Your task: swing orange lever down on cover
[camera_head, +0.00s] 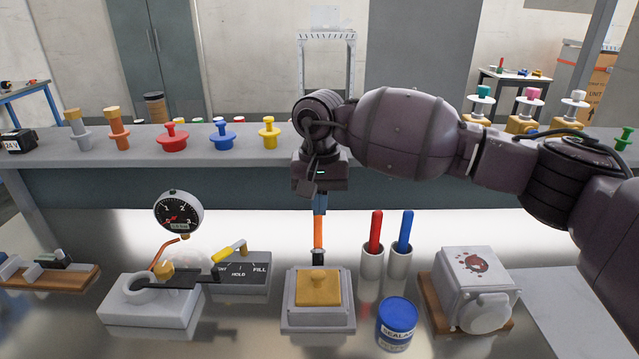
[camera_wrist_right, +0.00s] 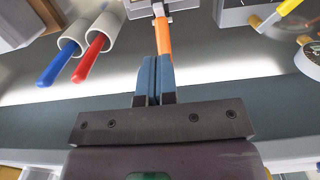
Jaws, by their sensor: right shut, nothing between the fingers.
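In the right wrist view the lever (camera_wrist_right: 163,38) runs up from the fingertips to the box edge. My right gripper (camera_head: 320,207) points down from above, its blue fingers at the lever's top end. The fingers (camera_wrist_right: 157,75) are shut together with nothing between them. I cannot tell whether they touch the lever. My left gripper is not in view.
Red (camera_head: 375,232) and blue (camera_head: 404,232) handles stand in white cups right of the lever. A gauge assembly (camera_head: 180,215) with a yellow-tipped valve handle (camera_head: 230,250) is left. A blue-lidded jar (camera_head: 397,320) and a white box (camera_head: 478,275) stand front right. A shelf (camera_head: 240,157) crosses behind.

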